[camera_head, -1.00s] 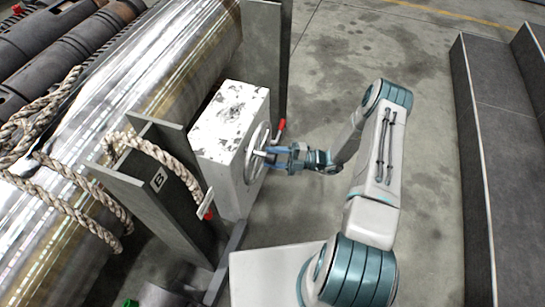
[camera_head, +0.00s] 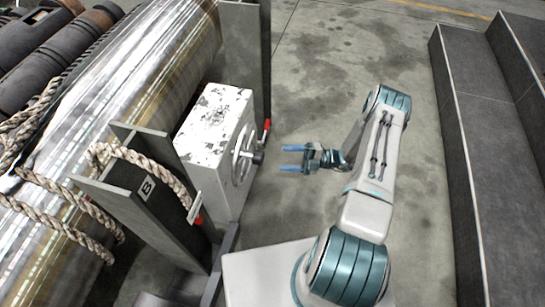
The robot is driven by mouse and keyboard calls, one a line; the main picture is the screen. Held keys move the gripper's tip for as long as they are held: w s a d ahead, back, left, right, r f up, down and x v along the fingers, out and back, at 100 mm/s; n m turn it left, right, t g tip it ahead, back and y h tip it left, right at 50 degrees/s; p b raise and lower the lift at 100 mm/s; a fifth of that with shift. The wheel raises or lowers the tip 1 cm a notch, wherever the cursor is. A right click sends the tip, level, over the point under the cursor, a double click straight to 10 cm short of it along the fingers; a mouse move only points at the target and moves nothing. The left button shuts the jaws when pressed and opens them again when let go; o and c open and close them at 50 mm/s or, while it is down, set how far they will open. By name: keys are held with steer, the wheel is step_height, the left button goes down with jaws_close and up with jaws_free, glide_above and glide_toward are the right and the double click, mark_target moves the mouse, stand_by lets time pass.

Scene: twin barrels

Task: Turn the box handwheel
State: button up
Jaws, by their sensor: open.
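The handwheel (camera_head: 241,160) is a grey spoked wheel on the right face of a worn white box (camera_head: 212,128). A dark hub (camera_head: 257,157) sticks out from its middle. A red-tipped handle (camera_head: 266,126) shows at the upper right of the wheel. My gripper (camera_head: 281,158) is just right of the hub, with its two blue fingers apart and nothing between them. It points left at the wheel, and a small gap shows between the fingertips and the hub.
A large shiny metal barrel (camera_head: 130,85) wrapped in rope (camera_head: 60,225) lies left of the box. A dark post marked B (camera_head: 140,195) stands at the box's lower left. Dark steps (camera_head: 490,130) rise at the right. Concrete floor (camera_head: 340,50) is clear beyond my arm.

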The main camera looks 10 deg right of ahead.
steer(key=d, duration=0.4)
steer(key=shift+s+f, duration=0.2)
steer(key=shift+f, duration=0.1)
steer(key=shift+a, duration=0.1)
steer(key=s+a+r+n+g+h+p, duration=0.1)
steer(key=a+r+n+g+h+p, duration=0.2)
steer(key=r+n, duration=0.6)
steer(key=s+a+r+n+g+h+p, duration=0.15)
steer(key=r+n+h+p, duration=0.25)
steer(key=r, duration=0.8)
steer(key=s+a+r+n+g+h+p, duration=0.1)
steer(key=s+r+n+g+h+p, duration=0.2)
steer(key=r+n, duration=0.6)
steer(key=s+r+n+t+h+p, duration=0.4)
steer(key=r+n, duration=0.5)
steer(key=r, duration=0.5)
steer(key=s+r+n+t+h+p, duration=0.4)
steer(key=s+r+n+p, duration=0.5)
steer(key=r, duration=0.5)
steer(key=shift+a+r+n+h, duration=0.2)
steer(key=shift+a+n+h, duration=0.25)
steer(key=shift+h, duration=0.35)
steer(key=shift+d, duration=0.15)
steer(key=shift+c, duration=0.4)
